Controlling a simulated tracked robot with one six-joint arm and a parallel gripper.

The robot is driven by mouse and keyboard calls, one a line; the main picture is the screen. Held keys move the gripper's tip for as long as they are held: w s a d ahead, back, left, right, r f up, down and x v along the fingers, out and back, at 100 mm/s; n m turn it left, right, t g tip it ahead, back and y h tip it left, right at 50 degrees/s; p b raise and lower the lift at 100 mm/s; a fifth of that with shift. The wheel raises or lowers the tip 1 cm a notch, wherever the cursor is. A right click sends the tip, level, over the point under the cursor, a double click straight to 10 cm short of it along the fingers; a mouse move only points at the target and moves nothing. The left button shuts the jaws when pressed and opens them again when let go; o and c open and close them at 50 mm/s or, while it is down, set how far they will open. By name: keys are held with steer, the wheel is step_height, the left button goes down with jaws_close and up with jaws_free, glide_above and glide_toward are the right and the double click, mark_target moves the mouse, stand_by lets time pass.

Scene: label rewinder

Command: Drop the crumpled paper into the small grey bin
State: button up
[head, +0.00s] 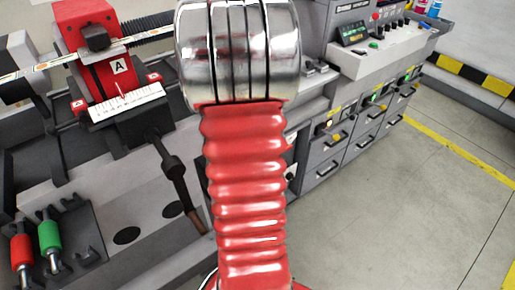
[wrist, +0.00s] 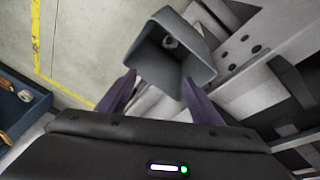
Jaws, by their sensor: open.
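The small grey bin (wrist: 187,62) shows in the wrist view, its square mouth facing the camera. Nothing shows held between the fingers. I cannot tell whether they touch the bin. Neither the bin, the paper nor my gripper can be made out in the head view, where my red arm covers the middle.
In the head view, a red unit marked A (head: 118,67) stands on the machine at left. Red and green handled tools (head: 49,235) sit at lower left. A grey drawer cabinet (head: 345,140) stands behind, with open floor at right. A dark blue tray (wrist: 22,108) is at left in the wrist view.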

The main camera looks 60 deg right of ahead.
steer(key=v, duration=0.8)
steer(key=shift+r, duration=0.1)
stand_by(0.8)
steer(key=w+a+f+n+t, duration=0.25)
steer(key=a+n, duration=0.25)
steer(key=a, duration=0.7)
steer(key=w+a+f+n+t, duration=0.1)
steer(key=w+a+n, duration=0.3)
steer(key=a, duration=0.8)
steer(key=s+a+n+t+y, duration=0.1)
steer(key=a+n, duration=0.3)
steer(key=a, duration=0.7)
steer(key=s+a+r+n+t+y, duration=0.1)
steer(key=s+a+n+t, duration=0.1)
steer(key=a, duration=1)
steer(key=s+n, duration=0.1)
steer(key=n, duration=0.1)
steer(key=shift+s+a+r+n+t+y, duration=0.2)
steer(key=shift+a+r+n+t+y, duration=0.1)
steer(key=shift+a+t+y, duration=0.1)
